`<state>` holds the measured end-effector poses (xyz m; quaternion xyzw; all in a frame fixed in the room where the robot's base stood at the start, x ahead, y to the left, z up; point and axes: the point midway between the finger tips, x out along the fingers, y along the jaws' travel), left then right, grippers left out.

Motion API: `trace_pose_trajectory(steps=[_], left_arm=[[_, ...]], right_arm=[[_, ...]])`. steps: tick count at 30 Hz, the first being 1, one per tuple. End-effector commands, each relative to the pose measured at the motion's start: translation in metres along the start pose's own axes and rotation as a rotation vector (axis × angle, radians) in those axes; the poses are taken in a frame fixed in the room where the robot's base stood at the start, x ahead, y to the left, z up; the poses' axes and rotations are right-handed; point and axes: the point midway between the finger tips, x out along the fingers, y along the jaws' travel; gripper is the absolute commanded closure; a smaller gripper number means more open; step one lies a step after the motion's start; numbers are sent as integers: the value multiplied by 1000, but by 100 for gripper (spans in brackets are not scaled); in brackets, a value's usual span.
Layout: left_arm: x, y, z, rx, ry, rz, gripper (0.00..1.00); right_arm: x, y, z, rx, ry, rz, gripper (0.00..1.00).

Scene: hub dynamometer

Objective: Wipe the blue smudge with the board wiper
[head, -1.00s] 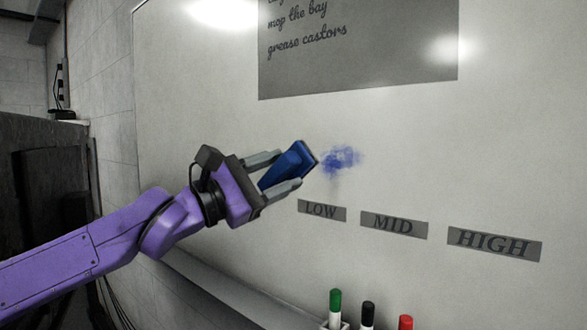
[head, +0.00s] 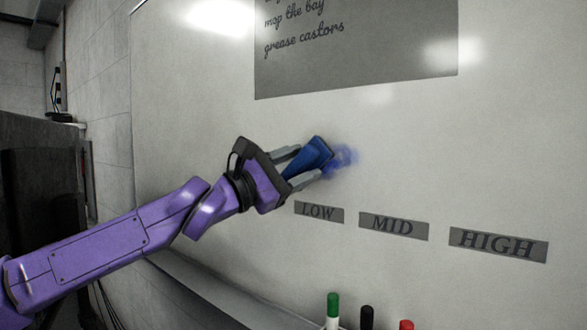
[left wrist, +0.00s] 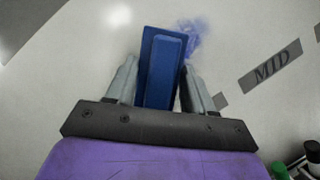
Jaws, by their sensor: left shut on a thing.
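My left gripper (head: 302,166) is shut on the blue board wiper (head: 311,156), which sits between its two grey fingers. The wiper also shows in the left wrist view (left wrist: 162,70), with its far end at the smudge. The blue smudge (head: 346,157) is on the whiteboard (head: 400,130), just right of the wiper in the head view. The wiper overlaps the smudge's left part in the picture. I cannot tell whether the wiper touches the board. My right gripper is not in view.
LOW (head: 319,211), MID (head: 393,226) and HIGH (head: 498,244) labels are on the board below the smudge. A grey panel with handwriting (head: 355,50) is above. Green (head: 333,306), black (head: 367,317) and red (head: 406,325) markers stand at the bottom. The board around the smudge is clear.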

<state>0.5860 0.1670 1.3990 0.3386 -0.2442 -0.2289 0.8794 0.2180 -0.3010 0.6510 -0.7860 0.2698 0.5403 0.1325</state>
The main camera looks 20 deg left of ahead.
Motion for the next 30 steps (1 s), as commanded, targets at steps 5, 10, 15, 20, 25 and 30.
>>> trace_pose_trajectory(steps=[5,10,15,20,25,30], left_arm=[[0,0,0,0,0,0,72],[-1,0,0,0,0,1,72],[1,0,-1,0,1,0,72],[4,1,-2,0,1,1,72],[8,1,-3,0,1,1,72],[11,0,-5,0,0,0,72]], right_arm=[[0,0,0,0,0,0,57],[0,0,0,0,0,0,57],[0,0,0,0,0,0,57],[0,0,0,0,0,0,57],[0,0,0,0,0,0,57],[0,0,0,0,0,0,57]])
